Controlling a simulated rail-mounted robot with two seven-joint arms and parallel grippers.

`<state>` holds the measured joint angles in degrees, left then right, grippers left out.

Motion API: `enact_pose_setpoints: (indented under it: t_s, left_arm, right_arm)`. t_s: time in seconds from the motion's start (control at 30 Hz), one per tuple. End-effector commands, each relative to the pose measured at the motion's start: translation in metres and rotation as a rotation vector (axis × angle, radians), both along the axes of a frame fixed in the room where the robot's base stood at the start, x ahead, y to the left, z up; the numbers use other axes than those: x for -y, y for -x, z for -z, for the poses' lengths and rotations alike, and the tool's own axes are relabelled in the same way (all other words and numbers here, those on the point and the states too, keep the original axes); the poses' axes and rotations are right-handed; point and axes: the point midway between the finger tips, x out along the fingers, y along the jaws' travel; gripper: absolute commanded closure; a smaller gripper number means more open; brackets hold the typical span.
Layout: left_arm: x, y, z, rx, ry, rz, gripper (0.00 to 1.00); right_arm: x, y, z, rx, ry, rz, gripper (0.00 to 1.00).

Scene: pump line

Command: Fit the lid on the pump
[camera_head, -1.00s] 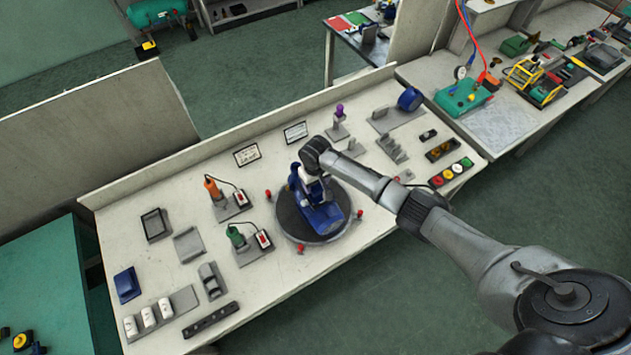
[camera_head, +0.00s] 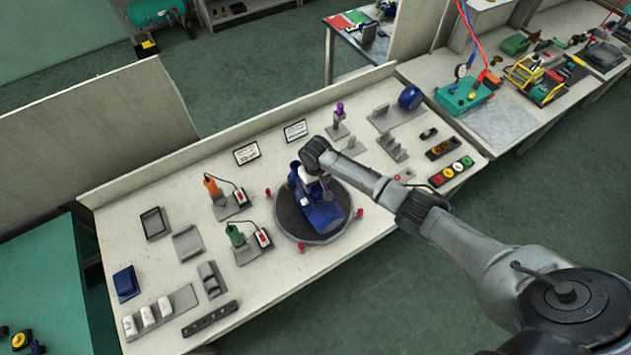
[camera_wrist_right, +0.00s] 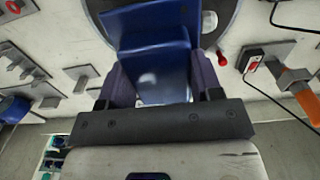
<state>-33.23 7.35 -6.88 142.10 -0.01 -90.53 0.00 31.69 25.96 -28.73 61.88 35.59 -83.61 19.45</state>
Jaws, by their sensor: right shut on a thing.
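The blue pump (camera_head: 323,215) sits on the dark round turntable (camera_head: 290,221) at the middle of the bench. My right gripper (camera_head: 306,184) is over the pump's far end, and its own wrist hides most of the contact in the head view. In the right wrist view, the dark purplish fingers of my right gripper (camera_wrist_right: 161,84) are shut on a blue part (camera_wrist_right: 163,70). I cannot tell whether this part is the lid or where it touches the pump. A blue square piece (camera_head: 127,284) lies at the bench's left end. My left gripper is not in view.
Red pins (camera_head: 360,212) stand around the turntable. To its left are an orange-handled tool (camera_head: 211,186) and a green-handled tool (camera_head: 236,235) with corded switch boxes. Grey brackets (camera_head: 392,148) and a blue cylinder (camera_head: 410,97) stand at the back right.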

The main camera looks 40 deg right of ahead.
Motion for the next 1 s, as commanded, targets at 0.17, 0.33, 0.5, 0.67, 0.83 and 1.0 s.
enact_pose_setpoints:
  t_s: [0.17,0.33,0.5,0.67,0.83,1.0]
  left_arm:
    - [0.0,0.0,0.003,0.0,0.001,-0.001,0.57]
    - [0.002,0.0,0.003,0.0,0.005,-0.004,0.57]
    - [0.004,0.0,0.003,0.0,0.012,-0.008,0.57]
    - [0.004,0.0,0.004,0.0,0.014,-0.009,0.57]
    - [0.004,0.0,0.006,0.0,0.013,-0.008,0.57]
    - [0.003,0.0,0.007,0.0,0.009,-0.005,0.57]
  right_arm:
    - [0.0,0.0,0.005,0.0,0.0,0.0,0.65]
    - [0.0,0.0,0.005,0.0,0.0,0.0,0.65]
    - [0.0,0.0,0.005,0.0,0.0,0.0,0.65]
    - [0.0,0.0,0.007,0.0,0.0,0.0,0.65]
    - [0.0,0.0,0.011,0.0,0.0,0.0,0.65]
    - [0.0,0.0,0.014,0.001,0.0,0.001,0.65]
